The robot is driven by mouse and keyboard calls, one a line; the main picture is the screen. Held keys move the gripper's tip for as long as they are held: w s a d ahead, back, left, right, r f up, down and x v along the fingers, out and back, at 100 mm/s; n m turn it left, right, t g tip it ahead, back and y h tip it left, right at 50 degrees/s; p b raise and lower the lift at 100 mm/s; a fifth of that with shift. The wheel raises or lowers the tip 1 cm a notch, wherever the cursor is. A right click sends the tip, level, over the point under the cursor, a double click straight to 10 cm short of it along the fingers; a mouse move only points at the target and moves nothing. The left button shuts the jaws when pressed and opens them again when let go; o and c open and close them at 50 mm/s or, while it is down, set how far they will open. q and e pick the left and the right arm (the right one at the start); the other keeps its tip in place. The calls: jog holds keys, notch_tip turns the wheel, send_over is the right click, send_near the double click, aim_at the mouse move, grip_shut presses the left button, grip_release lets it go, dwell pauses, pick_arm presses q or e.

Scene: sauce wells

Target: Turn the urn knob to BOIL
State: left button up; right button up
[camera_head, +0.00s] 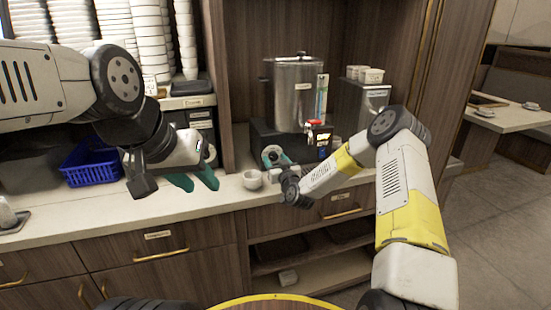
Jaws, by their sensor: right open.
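The steel urn (294,92) stands on a black base (262,136) on the counter, with a sight gauge on its right side. My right gripper (276,159) is open at this part, contact unclear. My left gripper (196,181) has its teal fingers apart, empty, over the counter's front edge.
A small white cup (252,179) stands on the counter between my grippers. A blue basket (92,163) is behind my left arm. Stacked white cups (118,22) fill the left shelf. More cups (370,75) stand on a box right of the urn. Drawers are below the counter.

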jog(key=shift+c, duration=0.2)
grip_shut()
jog(key=shift+m, duration=0.4)
jog(key=m, duration=2.3)
dwell(0.4)
